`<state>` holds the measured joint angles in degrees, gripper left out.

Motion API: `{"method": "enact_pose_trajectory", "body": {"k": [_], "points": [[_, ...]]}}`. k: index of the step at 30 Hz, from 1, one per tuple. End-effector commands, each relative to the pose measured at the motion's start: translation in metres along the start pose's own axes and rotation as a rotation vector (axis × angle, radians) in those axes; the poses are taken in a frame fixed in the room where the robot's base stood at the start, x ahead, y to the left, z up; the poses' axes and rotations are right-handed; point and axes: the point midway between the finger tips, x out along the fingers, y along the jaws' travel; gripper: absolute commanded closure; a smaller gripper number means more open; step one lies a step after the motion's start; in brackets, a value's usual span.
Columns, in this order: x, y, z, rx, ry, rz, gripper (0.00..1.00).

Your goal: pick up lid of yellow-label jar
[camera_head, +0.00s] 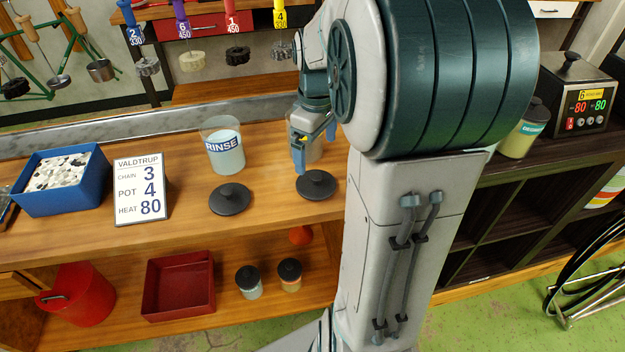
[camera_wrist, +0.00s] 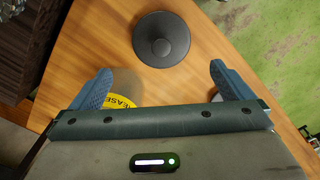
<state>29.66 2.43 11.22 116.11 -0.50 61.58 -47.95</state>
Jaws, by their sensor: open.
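The yellow-label jar (camera_wrist: 122,101) shows between my fingers in the wrist view, mostly hidden by the gripper body; part of its lettering reads "EASE". In the head view, a clear jar (camera_head: 313,150) stands behind my gripper (camera_head: 314,147), its label hidden. A dark round lid (camera_head: 316,185) with a central knob lies flat on the wooden bench in front of that jar. In the wrist view the lid (camera_wrist: 162,40) is beyond and between the fingertips of my gripper (camera_wrist: 160,67), not touching them. My gripper is open and empty.
A RINSE jar (camera_head: 223,147) stands left of my gripper, with another dark lid (camera_head: 230,199) before it. A sign (camera_head: 141,190) and a blue bin (camera_head: 62,181) are further left. The bench's front edge lies just before the lids. Two small lidded jars sit on the lower shelf.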

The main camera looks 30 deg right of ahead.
Motion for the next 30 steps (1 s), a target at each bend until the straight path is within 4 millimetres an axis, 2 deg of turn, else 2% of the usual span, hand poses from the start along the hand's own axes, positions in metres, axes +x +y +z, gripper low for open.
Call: {"method": "enact_pose_trajectory", "body": {"k": [3,13,21,29,30], "points": [[0.024,-0.001,0.001,0.0,-0.003,-0.004,0.0],[0.052,-0.001,0.001,0.002,-0.002,-0.001,0.0],[0.09,-0.003,0.002,0.001,-0.001,-0.001,0.0],[0.094,-0.003,0.002,0.001,0.0,0.002,0.0],[0.094,-0.003,0.002,0.001,0.0,0.002,0.03]]}}
